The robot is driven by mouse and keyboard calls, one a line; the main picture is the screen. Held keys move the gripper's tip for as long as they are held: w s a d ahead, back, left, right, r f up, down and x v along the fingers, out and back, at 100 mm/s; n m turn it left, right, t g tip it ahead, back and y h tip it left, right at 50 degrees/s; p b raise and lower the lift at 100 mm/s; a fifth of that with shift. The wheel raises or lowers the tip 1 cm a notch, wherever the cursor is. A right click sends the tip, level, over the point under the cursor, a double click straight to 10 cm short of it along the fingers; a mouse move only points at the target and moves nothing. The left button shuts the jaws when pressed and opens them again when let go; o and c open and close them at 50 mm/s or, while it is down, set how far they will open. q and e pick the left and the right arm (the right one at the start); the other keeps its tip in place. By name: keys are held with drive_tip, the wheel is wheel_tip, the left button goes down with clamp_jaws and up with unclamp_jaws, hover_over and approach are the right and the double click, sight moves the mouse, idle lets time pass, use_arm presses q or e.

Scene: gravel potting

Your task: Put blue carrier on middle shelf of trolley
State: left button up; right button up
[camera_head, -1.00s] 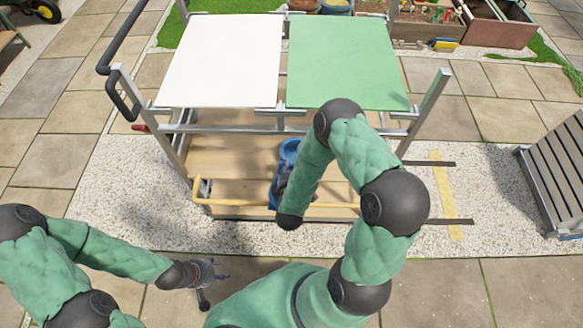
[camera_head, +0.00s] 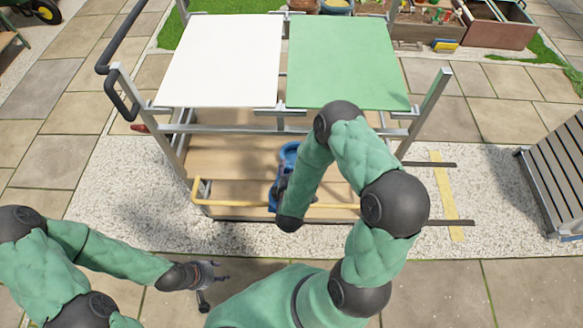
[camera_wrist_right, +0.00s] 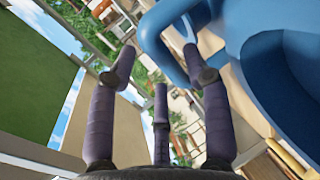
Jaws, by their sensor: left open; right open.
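The blue carrier (camera_head: 288,152) is at the trolley's wooden shelf area (camera_head: 228,160), below the top panels. My right arm hides much of it in the head view, so I cannot tell whether it rests on the shelf. In the right wrist view the carrier (camera_wrist_right: 290,85) fills the right side, close to the fingers. My right gripper (camera_wrist_right: 158,65) is open, its fingers spread beside the blue handle, with no clear grip on it. My left gripper (camera_head: 219,272) is open and empty over the paving, in front of the trolley.
The trolley's top holds a white panel (camera_head: 222,60) and a green panel (camera_head: 343,62). A yellow rail (camera_head: 235,204) runs along the front. Metal posts (camera_head: 428,112) stand at the corners. A slatted bench (camera_head: 555,175) is at the right. Gravel and paving in front are clear.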

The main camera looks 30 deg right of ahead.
drive_tip(key=shift+r+p, duration=0.45)
drive_tip(key=shift+r, duration=0.1)
drive_tip(key=p+v, duration=0.3)
drive_tip(key=v, duration=0.9)
drive_tip(key=shift+p, duration=0.4)
drive_tip(key=shift+f, duration=0.1)
drive_tip(key=o, duration=1)
drive_tip(key=shift+o, duration=0.2)
wheel_tip(320, 180, up, 10)
